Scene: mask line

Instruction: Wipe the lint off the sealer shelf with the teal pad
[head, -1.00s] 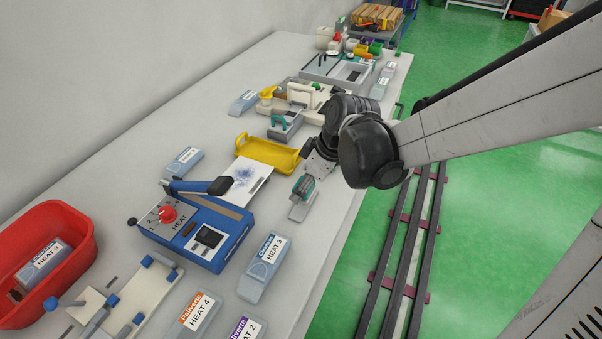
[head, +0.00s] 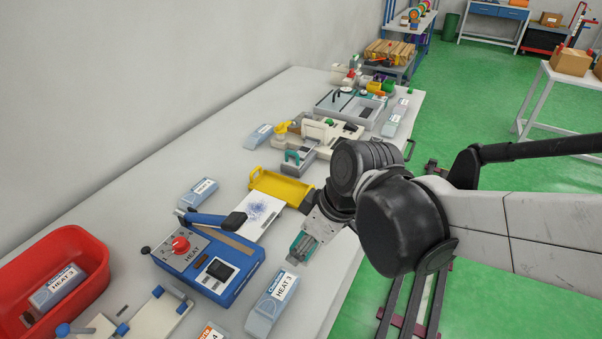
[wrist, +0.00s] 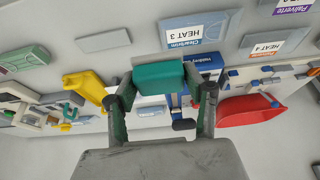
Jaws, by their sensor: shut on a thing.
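My gripper (head: 302,247) is shut on the teal pad, which shows in the wrist view (wrist: 159,77) held crosswise between the two fingers. In the head view it hangs to the right of the blue heat sealer (head: 238,284), apart from it. The white sealer shelf (head: 246,229) juts from the sealer's far side, with a patch of blue lint (head: 258,208) on it. The pad is off the shelf, to its lower right. In the wrist view the pad and fingers hide part of the sealer and shelf.
A yellow tray (head: 280,187) sits just behind the shelf. A HEAT 3 pack (head: 270,304) lies in front of my gripper. The sealer's dark-ended lever (head: 212,219) reaches over near the shelf. A red bin (head: 75,242) stands at left. A grey plate (wrist: 104,40) lies on the table.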

